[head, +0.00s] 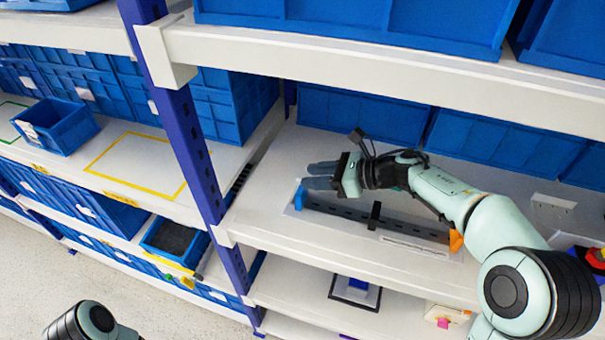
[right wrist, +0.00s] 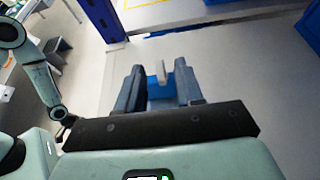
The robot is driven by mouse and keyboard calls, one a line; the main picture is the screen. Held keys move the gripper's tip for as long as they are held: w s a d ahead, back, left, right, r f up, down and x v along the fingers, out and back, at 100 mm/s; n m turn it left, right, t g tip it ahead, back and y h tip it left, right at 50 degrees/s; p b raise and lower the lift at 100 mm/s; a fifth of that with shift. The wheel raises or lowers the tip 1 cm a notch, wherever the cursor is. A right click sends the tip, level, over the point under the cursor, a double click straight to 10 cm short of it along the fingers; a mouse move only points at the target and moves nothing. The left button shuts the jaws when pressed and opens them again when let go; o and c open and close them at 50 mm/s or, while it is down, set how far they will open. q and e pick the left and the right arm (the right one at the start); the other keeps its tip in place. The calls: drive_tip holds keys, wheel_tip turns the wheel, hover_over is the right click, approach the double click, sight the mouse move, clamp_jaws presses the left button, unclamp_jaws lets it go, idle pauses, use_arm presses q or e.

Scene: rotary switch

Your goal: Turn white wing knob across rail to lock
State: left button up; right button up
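The white wing knob (right wrist: 162,71) shows in the right wrist view as a small pale upright bar, with a blue part (right wrist: 160,87) beside it. In the head view, a blue end block (head: 299,198) sits at the left end of the dark rail (head: 335,211); I cannot make out the knob clearly there. My right gripper (head: 320,175) is open above the rail's left end, fingers pointing left. In the right wrist view, my right gripper's fingers (right wrist: 159,90) stand on either side of the knob's line, with visible gaps. My left gripper is not in view.
A black piece (head: 375,215) stands across the rail's middle, and an orange part (head: 456,240) is at its right end. A blue post (head: 190,140) rises left of the rail. Blue bins (head: 365,117) line the back. An upper shelf (head: 350,70) overhangs the area.

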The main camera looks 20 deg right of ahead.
sight(298, 177)
drive_tip(key=shift+x, duration=1.85)
clamp_jaws()
